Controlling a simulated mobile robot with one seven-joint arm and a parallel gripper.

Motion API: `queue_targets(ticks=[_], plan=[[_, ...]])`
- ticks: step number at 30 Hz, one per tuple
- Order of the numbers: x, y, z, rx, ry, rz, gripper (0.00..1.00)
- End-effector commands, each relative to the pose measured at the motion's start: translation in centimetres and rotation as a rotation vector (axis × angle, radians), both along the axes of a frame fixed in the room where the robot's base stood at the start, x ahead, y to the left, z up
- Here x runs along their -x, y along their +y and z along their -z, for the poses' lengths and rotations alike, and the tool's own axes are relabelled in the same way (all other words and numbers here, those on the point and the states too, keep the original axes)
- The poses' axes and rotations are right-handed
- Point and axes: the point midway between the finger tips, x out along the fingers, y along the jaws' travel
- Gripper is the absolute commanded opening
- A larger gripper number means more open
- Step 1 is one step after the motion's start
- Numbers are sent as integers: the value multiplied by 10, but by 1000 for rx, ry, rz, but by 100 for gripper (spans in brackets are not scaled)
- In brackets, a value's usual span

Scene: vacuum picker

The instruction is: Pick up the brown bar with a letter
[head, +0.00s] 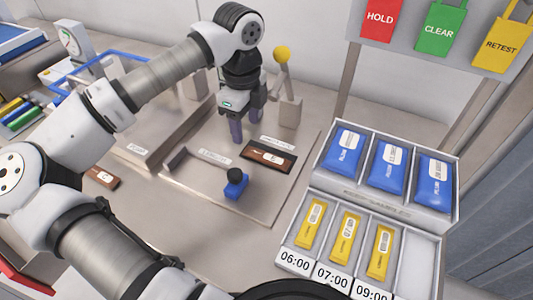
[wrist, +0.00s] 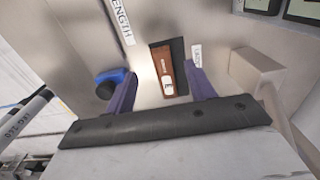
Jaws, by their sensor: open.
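A brown bar (head: 260,155) with a white label lies on a dark rectangular pad (head: 289,163) on the metal plate. In the wrist view the brown bar (wrist: 165,67) shows ahead, between the two purple fingers. My gripper (head: 245,128) is open and empty, above and a little behind the bar in the head view, apart from it. In the wrist view my gripper (wrist: 162,92) has its fingers spread to either side. A second brown bar (head: 103,178) with a white label lies at the left, partly behind my arm. Any letter on the bars is too small to read.
A blue block with a black knob (head: 236,184) stands in front of the pad. A post with a yellow ball (head: 282,54) is behind. Trays of blue packets (head: 387,165) and yellow packets (head: 345,237) stand at right. HOLD, CLEAR and RETEST tags (head: 438,28) hang above.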

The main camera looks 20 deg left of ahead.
Motion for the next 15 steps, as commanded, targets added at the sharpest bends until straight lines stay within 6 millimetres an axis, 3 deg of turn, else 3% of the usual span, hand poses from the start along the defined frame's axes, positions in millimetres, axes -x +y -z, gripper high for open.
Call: queue_targets(ticks=[8, 15], plan=[[0, -1, 20, 2, -1, 1, 55], [1, -3, 53, 4, 1, 1, 55]])
